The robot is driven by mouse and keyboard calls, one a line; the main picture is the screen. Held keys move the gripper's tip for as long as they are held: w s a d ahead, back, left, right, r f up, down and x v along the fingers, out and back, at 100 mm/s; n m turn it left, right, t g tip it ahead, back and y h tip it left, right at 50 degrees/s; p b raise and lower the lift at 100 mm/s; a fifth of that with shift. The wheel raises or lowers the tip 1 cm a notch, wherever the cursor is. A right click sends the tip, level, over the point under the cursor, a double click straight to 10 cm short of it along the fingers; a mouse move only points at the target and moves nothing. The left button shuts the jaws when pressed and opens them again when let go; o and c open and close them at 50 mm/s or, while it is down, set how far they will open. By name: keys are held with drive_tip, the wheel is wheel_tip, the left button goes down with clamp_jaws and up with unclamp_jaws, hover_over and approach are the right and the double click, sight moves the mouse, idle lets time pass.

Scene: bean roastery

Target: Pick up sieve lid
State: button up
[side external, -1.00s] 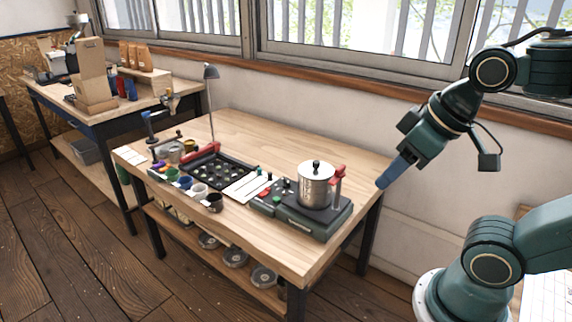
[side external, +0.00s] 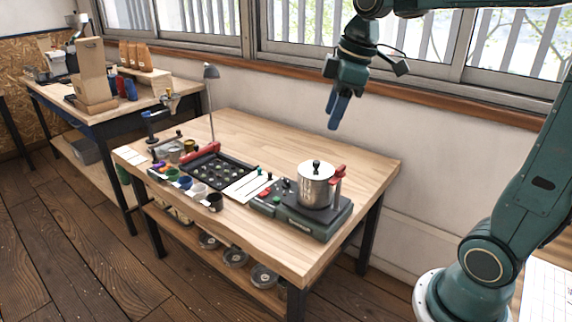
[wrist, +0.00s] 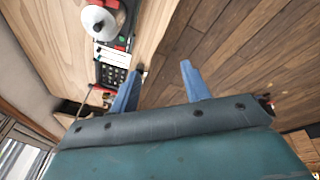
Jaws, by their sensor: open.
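The sieve lid (side external: 313,170) is a round silver cover with a black knob. It sits on the silver sieve pot (side external: 315,190), which stands on the dark green roaster base (side external: 304,220) on the wooden table. In the wrist view the lid (wrist: 97,24) shows from above as a pale disc at the upper left. My gripper (side external: 333,124) has blue fingers pointing down, empty, well above the lid and apart from it. In the wrist view my gripper (wrist: 161,69) has its fingers spread, with floor between them.
A red handle (side external: 338,175) stands beside the pot. A white card (side external: 247,188), a black tray (side external: 218,169) and several small cups (side external: 199,191) lie to the left. The table's back right is bare.

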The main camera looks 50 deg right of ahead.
drive_tip(key=w+d+f+n+g, duration=0.1)
drive_tip(key=w+d+f+n, duration=0.2)
drive_tip(key=d, duration=0.3)
drive_tip(key=w+d+f+n+g, duration=0.1)
drive_tip(key=w+d+f+n, duration=0.2)
drive_tip(key=w+d, duration=0.2)
drive_tip(key=w+d+f+n+y, duration=0.1)
drive_tip(key=w+d+f+n, duration=0.1)
drive_tip(key=w+d, duration=0.3)
drive_tip(key=shift+d+f+n+g, duration=0.4)
drive_tip(key=shift+d+f, duration=0.25)
drive_tip(key=shift+d, duration=0.6)
drive_tip(key=shift+f, duration=0.1)
hover_over(316, 161)
drive_tip(key=shift+s+d+f, duration=0.15)
drive_tip(key=shift+d+f, duration=0.05)
drive_tip(key=shift+f, duration=1.9)
drive_tip(key=shift+s+d+f, duration=0.1)
drive_tip(key=shift+d+f, duration=0.05)
drive_tip(key=shift+f, duration=1.95)
drive_tip(key=shift+f, duration=0.1)
drive_tip(key=shift+a+f, duration=0.2)
drive_tip(key=shift+f, duration=1.05)
drive_tip(key=shift+a+f, duration=0.15)
drive_tip(key=shift+f, duration=1.05)
drive_tip(key=shift+w, duration=0.1)
drive_tip(key=shift+c, duration=0.5)
clamp_jaws()
